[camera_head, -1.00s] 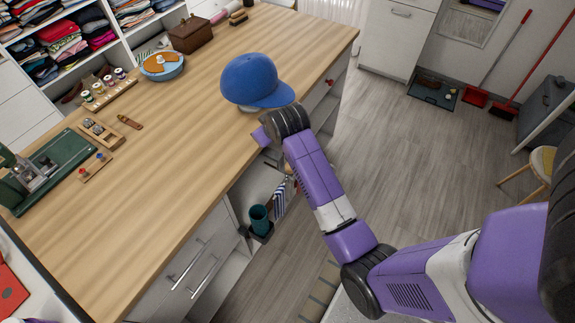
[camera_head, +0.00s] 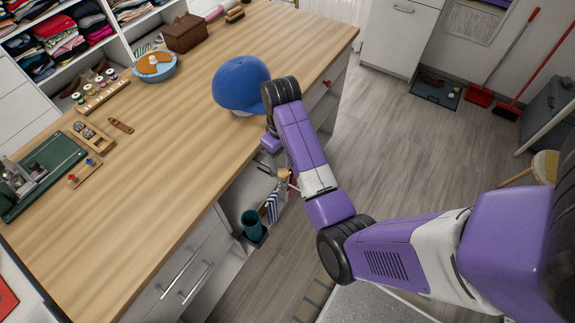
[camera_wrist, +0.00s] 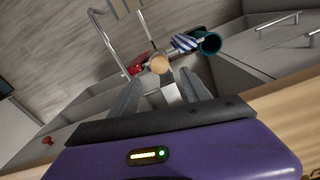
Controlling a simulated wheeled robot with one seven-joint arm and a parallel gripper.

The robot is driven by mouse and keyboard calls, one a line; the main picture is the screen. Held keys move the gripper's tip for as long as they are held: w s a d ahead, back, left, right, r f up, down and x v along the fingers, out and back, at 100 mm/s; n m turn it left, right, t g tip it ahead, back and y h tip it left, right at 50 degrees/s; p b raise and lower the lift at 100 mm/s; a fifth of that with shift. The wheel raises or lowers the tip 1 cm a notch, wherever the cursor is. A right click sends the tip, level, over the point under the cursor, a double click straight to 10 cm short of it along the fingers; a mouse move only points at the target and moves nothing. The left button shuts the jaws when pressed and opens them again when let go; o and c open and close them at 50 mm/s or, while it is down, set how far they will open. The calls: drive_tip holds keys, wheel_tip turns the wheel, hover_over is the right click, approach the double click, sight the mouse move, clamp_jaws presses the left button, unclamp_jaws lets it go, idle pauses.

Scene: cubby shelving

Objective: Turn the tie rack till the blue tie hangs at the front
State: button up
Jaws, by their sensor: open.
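The tie rack sits in the open bay under the counter. Its round wooden knob (camera_wrist: 158,64) shows in the wrist view, and a wooden part of it (camera_head: 283,175) shows beside my arm in the head view. A blue-and-white striped tie (camera_wrist: 184,42) hangs right of the knob in the wrist view; it also shows in the head view (camera_head: 272,206). A red tie (camera_wrist: 137,66) is left of the knob. Other ties cannot be made out. My gripper (camera_wrist: 160,80) is open and empty, with the knob just beyond its fingertips. My arm hides part of the rack in the head view.
A teal cup (camera_head: 252,222) stands in the bay next to the striped tie. The wooden counter (camera_head: 170,170) edge is close beside my wrist. A blue cap (camera_head: 238,84) sits on the counter by my arm.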

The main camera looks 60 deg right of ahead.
sight(283, 173)
drive_tip(key=shift+s+f, duration=0.15)
drive_tip(key=shift+f, duration=0.1)
wheel_tip(283, 173, down, 7)
drive_tip(key=shift+f+p, duration=0.15)
drive_tip(key=shift+p, duration=0.2)
clamp_jaws()
idle(1.3)
